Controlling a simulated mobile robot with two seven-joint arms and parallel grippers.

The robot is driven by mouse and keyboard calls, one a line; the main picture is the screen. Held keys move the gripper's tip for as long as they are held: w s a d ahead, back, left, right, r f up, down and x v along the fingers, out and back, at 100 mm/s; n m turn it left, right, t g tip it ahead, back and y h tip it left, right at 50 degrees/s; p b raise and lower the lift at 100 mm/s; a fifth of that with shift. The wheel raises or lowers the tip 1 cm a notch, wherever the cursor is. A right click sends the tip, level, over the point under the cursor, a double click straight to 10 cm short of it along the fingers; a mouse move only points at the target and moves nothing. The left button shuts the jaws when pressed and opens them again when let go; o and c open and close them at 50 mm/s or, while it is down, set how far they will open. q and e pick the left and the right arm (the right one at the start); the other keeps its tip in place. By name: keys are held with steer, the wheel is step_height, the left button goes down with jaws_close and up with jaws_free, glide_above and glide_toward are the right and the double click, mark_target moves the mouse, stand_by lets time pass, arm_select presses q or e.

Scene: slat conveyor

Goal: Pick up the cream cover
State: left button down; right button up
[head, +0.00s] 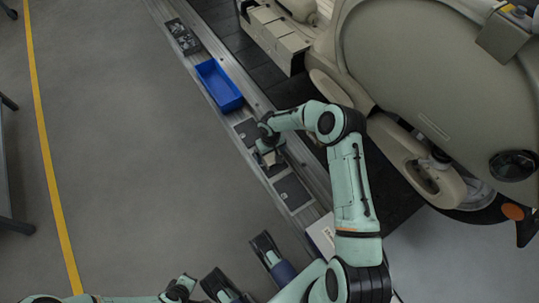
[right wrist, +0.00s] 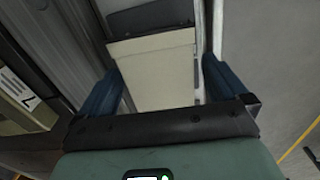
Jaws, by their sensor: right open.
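The cream cover (right wrist: 150,72) shows in the right wrist view as a flat, pale panel between and beyond the two blue fingers. My right gripper (right wrist: 162,85) is open, with one finger toward each side of the cover; I cannot tell whether either touches it. In the head view my right gripper (head: 268,147) hangs over the slat conveyor and hides most of the cover, of which a small pale part (head: 270,160) shows. My left arm shows at the lower left edge of the head view; its jaw state is unclear.
A blue bin (head: 219,86) and a dark tray of parts (head: 183,37) stand farther up the conveyor. A dark panel (head: 292,192) lies nearer. A large beige machine (head: 440,80) fills the right side. The grey floor (head: 120,130) at left is clear.

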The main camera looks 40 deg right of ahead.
steer(key=shift+f, duration=0.8)
steer(key=c, duration=1.1)
steer(key=shift+r, duration=0.2)
